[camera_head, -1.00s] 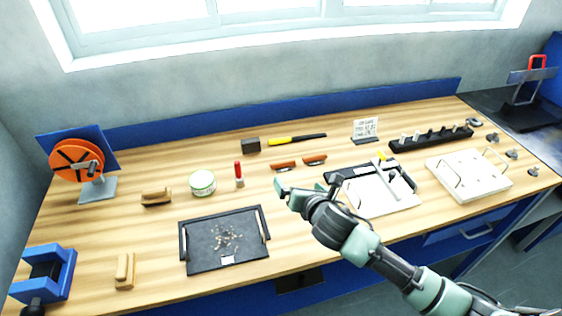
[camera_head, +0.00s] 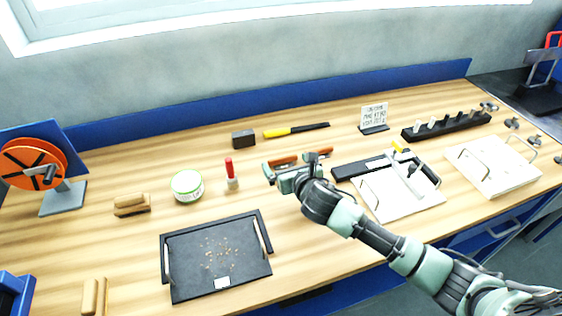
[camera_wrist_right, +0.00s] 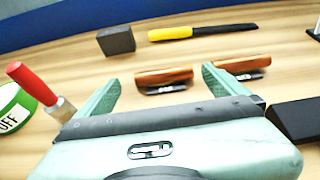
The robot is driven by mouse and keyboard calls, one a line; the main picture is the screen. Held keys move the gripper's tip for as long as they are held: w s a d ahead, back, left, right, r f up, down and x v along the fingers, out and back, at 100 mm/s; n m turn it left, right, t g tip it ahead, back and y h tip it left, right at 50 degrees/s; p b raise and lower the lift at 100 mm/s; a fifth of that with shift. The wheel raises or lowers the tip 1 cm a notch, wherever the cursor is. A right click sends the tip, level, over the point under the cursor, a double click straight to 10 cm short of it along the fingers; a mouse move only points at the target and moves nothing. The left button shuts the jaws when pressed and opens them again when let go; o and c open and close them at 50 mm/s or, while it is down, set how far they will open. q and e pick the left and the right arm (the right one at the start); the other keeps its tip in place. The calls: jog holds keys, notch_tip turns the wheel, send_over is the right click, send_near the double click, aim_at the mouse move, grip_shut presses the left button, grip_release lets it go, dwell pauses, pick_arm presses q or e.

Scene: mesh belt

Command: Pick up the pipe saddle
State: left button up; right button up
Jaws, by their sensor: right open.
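No thing in view is plainly marked as the pipe saddle. Two small orange-brown pieces on grey metal bases lie mid-bench: the left one (camera_wrist_right: 163,76) and the right one (camera_wrist_right: 240,64) in the wrist view. In the head view, the left piece (camera_head: 283,161) and the right piece (camera_head: 318,154) are partly behind my right gripper (camera_head: 291,164). In the wrist view my right gripper (camera_wrist_right: 160,77) is open and empty. The left piece shows between its fingers and the right piece just past the right finger; neither is held. My left gripper is not in view.
A red-handled tool (camera_head: 231,172) and a green-white tin (camera_head: 187,186) stand left of the gripper. A dark block (camera_head: 243,139) and a yellow-black tool (camera_head: 297,130) lie behind. A black tray (camera_head: 185,283) is in front; a white board (camera_head: 415,205) lies right.

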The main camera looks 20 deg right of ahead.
aim_at(282, 158)
jog(key=shift+p+x, duration=0.35)
jog(key=shift+x, duration=2.5)
jog(key=shift+d, duration=0.2)
jog(key=c, duration=1.3)
jog(key=shift+c, duration=1)
jog(key=shift+r, duration=0.1)
